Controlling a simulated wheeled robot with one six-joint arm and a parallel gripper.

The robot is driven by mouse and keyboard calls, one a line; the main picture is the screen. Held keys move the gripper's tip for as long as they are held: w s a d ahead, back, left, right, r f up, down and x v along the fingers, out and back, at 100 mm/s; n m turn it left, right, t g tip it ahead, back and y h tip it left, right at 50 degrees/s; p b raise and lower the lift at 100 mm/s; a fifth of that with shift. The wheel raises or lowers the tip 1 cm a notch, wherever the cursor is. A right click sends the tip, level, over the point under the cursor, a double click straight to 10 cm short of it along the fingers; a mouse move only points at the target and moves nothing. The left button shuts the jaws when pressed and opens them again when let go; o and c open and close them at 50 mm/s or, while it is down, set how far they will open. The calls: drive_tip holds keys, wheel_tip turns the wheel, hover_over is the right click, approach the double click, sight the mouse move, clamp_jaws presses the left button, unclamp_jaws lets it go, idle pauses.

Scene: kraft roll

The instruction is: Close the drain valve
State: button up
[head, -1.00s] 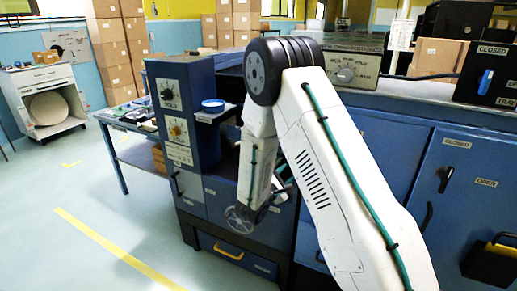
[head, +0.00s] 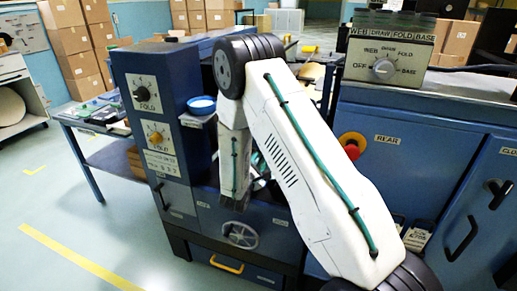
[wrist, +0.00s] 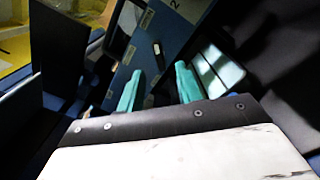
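My gripper is mostly hidden behind my arm in the head view. In the wrist view my gripper (wrist: 158,88) shows two teal fingers spread apart with nothing between them. Beyond the fingertips is a blue panel with a small dark handle (wrist: 157,48). The handwheel is not clearly visible in the wrist view.
A red stop button (head: 352,143) and a selector dial box (head: 386,55) are to the right of my arm. A knob panel (head: 149,110) stands at left. A yellow-handled drawer (head: 226,265) is below the handwheel. The floor at left is clear.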

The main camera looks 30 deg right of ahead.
drive_tip(key=x, duration=0.6)
drive_tip(key=shift+w+d, duration=0.2)
drive_tip(key=shift+w, duration=0.2)
clamp_jaws()
